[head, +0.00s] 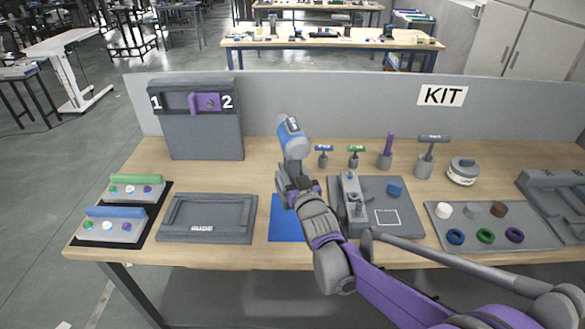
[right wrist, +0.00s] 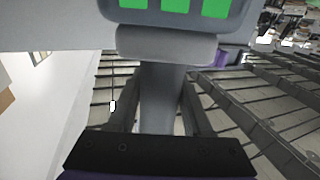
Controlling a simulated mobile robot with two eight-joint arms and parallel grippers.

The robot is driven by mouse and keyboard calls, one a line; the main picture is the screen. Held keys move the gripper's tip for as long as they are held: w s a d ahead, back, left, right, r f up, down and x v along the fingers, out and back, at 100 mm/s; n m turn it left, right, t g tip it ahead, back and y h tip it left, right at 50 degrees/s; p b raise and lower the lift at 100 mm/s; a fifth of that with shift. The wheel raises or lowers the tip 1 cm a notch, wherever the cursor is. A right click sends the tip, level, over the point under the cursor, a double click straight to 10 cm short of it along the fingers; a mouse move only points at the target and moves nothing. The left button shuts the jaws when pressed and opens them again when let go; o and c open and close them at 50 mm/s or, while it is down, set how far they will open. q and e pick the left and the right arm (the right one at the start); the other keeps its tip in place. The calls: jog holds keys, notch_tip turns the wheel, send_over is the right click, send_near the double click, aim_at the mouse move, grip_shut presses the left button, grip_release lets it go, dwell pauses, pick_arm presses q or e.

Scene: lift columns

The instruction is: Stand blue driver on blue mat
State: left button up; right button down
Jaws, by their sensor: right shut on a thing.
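The blue driver (head: 290,137), a power tool with a blue and grey body, is held above the table by my right gripper (head: 292,172). The gripper is shut on its grey handle (right wrist: 163,95), which shows between the fingers in the right wrist view. A wider grey part of the driver with green bars (right wrist: 180,8) fills the top of that view. The blue mat (head: 285,228) lies flat on the table, below and in front of the driver, partly hidden by my right gripper and arm. My left gripper is not in view.
A grey tray (head: 207,239) lies left of the mat. A grey fixture board (head: 405,225) lies right of it. Small T-handled tools (head: 323,156) stand behind. A grey panel (head: 205,135) with a purple slider stands at the back left.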

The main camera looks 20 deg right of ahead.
jog(key=shift+f+b, duration=3.05)
jog(key=shift+f, duration=1.35)
jog(key=shift+f, duration=0.35)
jog(key=shift+c, duration=1.2)
grip_release()
jog(key=s+f+g+p, duration=0.2)
jog(key=s+g, duration=0.4)
jog(key=s, duration=1.2)
jog(key=s+f+g+p, duration=0.2)
jog(key=s+g+p, duration=0.3)
jog(key=s, duration=1.2)
jog(key=shift+s+d+f+g, duration=0.2)
jog(key=shift+s+g, duration=0.2)
jog(key=shift+g, duration=0.4)
